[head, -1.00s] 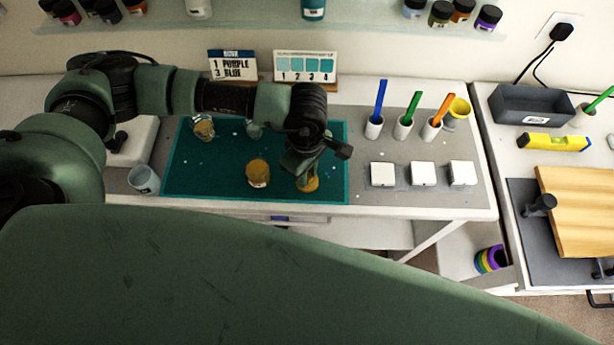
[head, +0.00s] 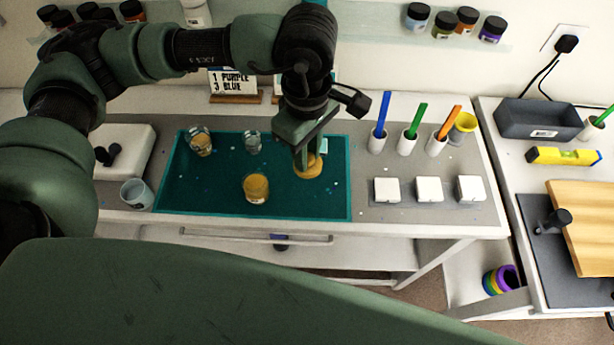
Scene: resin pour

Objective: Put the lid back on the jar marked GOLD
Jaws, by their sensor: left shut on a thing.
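My left gripper (head: 307,161) is over the right part of the teal mat (head: 215,185), pointing down. It is shut on an amber thing (head: 310,172) that looks like a small cup; the fingers hide part of it, so I cannot tell for sure. A second amber cup (head: 256,188) stands on the mat to its left. I can read no GOLD mark on any jar. Several jars with dark lids, such as this one (head: 466,19), stand on the shelf at the back. I cannot make out a loose lid. My right gripper is not in view.
Two clear cups (head: 200,142) (head: 252,140) stand at the mat's back. A grey cup (head: 136,194) is at the left. Pen-like coloured sticks in white holders (head: 378,143) and white square blocks (head: 429,190) stand right of the mat. The mat's front right is clear.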

